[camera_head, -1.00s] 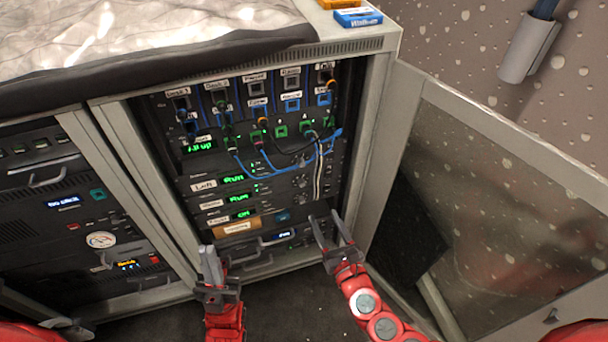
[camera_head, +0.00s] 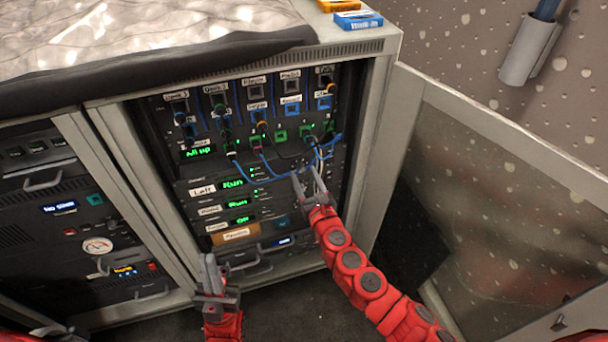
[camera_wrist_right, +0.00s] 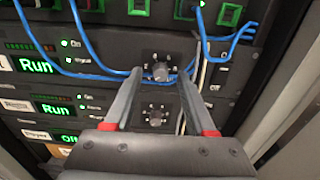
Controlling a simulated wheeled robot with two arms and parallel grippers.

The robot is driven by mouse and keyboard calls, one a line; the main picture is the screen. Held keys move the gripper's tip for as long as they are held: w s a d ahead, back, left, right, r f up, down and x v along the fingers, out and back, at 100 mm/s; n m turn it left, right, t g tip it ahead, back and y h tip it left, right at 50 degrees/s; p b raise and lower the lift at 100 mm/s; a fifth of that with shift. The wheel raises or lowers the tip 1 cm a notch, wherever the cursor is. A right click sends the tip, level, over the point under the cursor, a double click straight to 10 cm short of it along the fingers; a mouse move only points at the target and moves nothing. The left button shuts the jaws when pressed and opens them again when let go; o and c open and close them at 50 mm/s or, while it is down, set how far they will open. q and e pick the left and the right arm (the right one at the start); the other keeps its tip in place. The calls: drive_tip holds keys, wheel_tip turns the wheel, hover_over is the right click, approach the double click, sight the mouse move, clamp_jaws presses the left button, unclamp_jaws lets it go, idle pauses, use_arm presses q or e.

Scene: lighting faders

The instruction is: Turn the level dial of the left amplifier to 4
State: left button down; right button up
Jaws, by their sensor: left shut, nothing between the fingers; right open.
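The left amplifier is the unit labelled "Left" (camera_head: 202,191), with a green display reading "Run" (camera_head: 233,183). Its level dial (camera_wrist_right: 160,71) is a grey knob ringed by small marks in the right wrist view. A blue cable passes close by it. I cannot read where the dial points. My right gripper (camera_wrist_right: 168,74) is open, its fingertips on either side of the dial; I cannot tell whether they touch it. In the head view the right gripper (camera_head: 306,178) hides the dial. My left gripper (camera_head: 207,262) is shut and empty, low in front of the rack.
A second dial (camera_wrist_right: 155,117) sits just below on another unit reading "Run". Blue and white cables (camera_wrist_right: 205,50) hang across the panel. The open cabinet door (camera_head: 500,190) stands to the right of my right arm.

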drive_tip(key=shift+w+a+f, duration=0.1)
drive_tip(key=shift+w+a, duration=0.05)
drive_tip(key=shift+w, duration=0.5)
clamp_jaws()
